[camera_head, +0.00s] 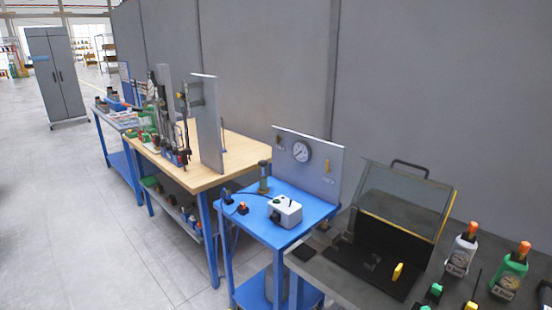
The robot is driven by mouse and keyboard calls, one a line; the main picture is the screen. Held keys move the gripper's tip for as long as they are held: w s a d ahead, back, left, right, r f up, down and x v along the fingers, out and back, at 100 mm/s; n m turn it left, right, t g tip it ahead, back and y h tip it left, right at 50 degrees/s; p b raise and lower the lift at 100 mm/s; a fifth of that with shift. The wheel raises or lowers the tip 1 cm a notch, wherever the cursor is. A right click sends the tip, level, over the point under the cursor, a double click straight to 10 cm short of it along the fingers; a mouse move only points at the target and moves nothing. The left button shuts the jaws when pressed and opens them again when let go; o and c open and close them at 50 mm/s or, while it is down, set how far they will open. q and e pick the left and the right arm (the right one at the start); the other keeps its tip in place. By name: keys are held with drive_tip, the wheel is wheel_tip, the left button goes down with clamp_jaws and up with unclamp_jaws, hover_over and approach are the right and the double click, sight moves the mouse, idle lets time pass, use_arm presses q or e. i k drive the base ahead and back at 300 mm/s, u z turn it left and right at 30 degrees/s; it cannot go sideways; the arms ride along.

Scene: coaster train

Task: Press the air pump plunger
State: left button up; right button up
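A blue table (250,235) stands right of the picture's middle. On it, toward the back, is an upright dark olive cylinder (264,184) with a wider top; it looks like the air pump with its plunger, but it is too small to be sure. A dark line runs from near its base toward a small dark device (227,197) at the table's left. A round white gauge (301,151) is mounted on the grey panel behind. Neither of my grippers is in view, and nothing touches the cylinder.
A white box (285,211) and a small orange-topped part (242,208) are on the blue table. A dark grey bench (325,287) with a clear-lidded case (405,195) and bottles adjoins at right. A wooden workbench (235,158) stands left. The floor (80,220) at left is free.

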sight(263, 163)
drive_tip(key=u, duration=0.05)
drive_tip(key=i, duration=0.2)
drive_tip(key=u, duration=1.15)
drive_tip(key=i, duration=3.25)
drive_tip(key=z, duration=3.55)
